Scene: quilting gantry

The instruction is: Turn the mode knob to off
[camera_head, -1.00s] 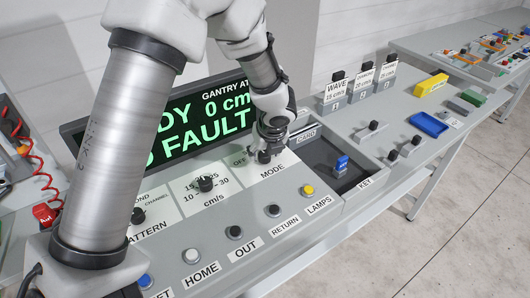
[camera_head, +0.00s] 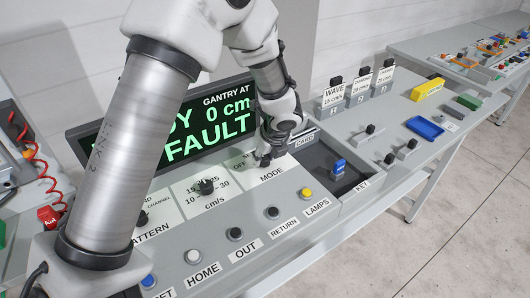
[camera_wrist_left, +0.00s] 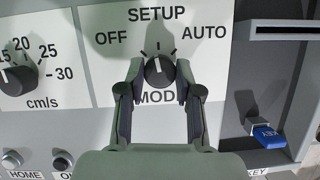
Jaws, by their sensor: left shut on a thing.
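The mode knob (camera_wrist_left: 159,72) is a round black knob with a white pointer line on a white plate. OFF is printed to its upper left, SETUP above and AUTO to its upper right. The pointer points up, about at SETUP. My left gripper (camera_wrist_left: 159,70) has one finger on each side of the knob and is shut on it. In the head view my left gripper (camera_head: 266,156) is down at the MODE plate (camera_head: 274,178) and mostly hides the knob. My right gripper is not in view.
A speed knob (camera_head: 206,186) sits left of the mode plate. A row of buttons, with the yellow lamps button (camera_head: 306,193), lies in front. A blue key (camera_head: 339,166) stands right, in a dark recess. The gantry display (camera_head: 215,118) rises behind.

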